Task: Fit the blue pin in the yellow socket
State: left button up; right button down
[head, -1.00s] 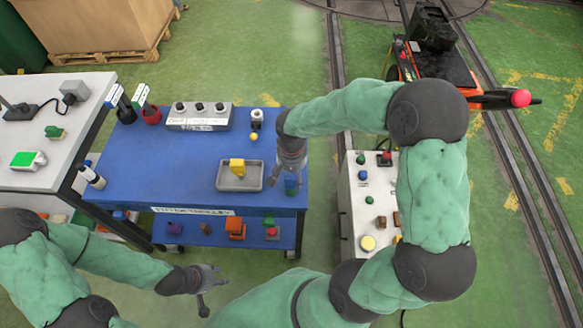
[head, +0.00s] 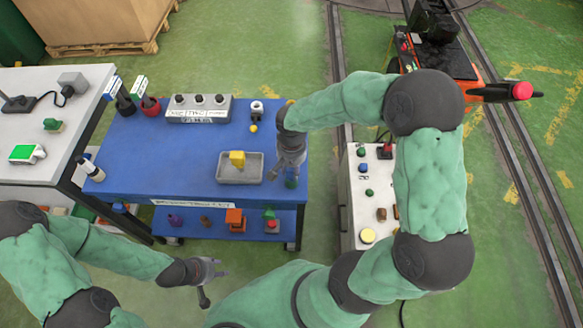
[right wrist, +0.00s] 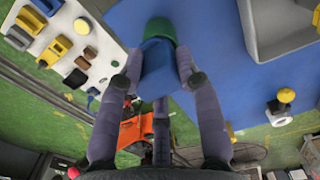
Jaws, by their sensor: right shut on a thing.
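A blue pin (right wrist: 157,62) with a green part at its far end sits between the fingers of my right gripper (right wrist: 157,78). In the head view, my right gripper (head: 287,172) is at the right front of the blue table, shut on the pin, and the arm hides part of it. A yellow block (head: 237,159), which looks like the yellow socket, stands in a grey tray just left of that gripper. Its opening cannot be made out. My left gripper (head: 214,281) is low in front of the table, empty, with its fingers apart.
The grey tray (head: 225,180) has raised walls. A box with several knobs (head: 198,118) and a white and yellow item (head: 256,108) stand behind it. A white panel (head: 356,210) with several coloured parts is right of the table. The table's left middle is clear.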

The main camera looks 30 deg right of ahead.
jog(key=shift+r+p, duration=0.5)
jog(key=shift+r, duration=0.3)
dwell(0.5)
jog(key=shift+r+p, duration=1.9)
jog(key=shift+r, duration=1)
notch_tip(320, 180, up, 5)
jog(key=p, duration=0.3)
